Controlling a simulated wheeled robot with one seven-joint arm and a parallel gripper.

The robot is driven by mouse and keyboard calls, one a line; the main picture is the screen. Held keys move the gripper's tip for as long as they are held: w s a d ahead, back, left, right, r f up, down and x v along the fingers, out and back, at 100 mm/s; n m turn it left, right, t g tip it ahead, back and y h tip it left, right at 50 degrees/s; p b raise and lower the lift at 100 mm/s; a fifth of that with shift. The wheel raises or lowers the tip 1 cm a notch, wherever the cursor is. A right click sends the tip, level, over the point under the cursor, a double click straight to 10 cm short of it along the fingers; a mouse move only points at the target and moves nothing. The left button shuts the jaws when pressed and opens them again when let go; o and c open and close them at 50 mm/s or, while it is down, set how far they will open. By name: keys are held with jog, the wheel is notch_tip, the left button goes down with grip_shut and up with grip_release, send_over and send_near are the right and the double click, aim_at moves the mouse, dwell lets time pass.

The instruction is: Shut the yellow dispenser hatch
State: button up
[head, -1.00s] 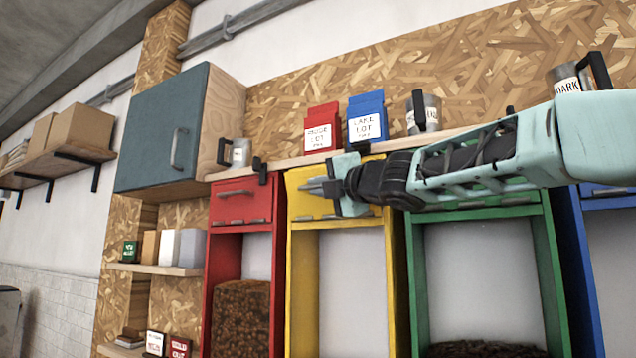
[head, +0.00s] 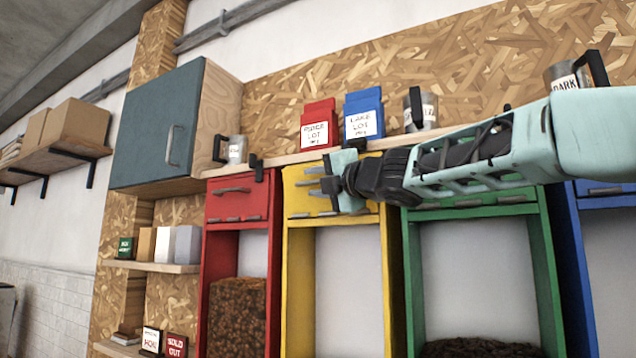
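The yellow dispenser (head: 290,277) stands between the red and green ones, with an open bay below. Its yellow hatch (head: 297,202) is at the top, and my gripper covers much of its front. The hatch looks near flush with the frame, but I cannot tell whether it is fully shut. My gripper (head: 318,185) is in front of the hatch with its fingers pointing left. The fingers look spread with nothing between them. I cannot tell whether they touch the hatch.
A red dispenser (head: 208,262) stands at left, green (head: 545,270) and blue (head: 573,262) ones at right. The shelf above holds a red bag (head: 319,122), a blue bag (head: 364,113) and metal mugs (head: 430,105). A blue-grey cabinet (head: 155,125) hangs at upper left.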

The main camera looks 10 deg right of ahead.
jog(key=b+v, duration=0.5)
jog(key=v, duration=1.2)
jog(key=shift+d, duration=0.15)
jog(key=shift+s, duration=0.15)
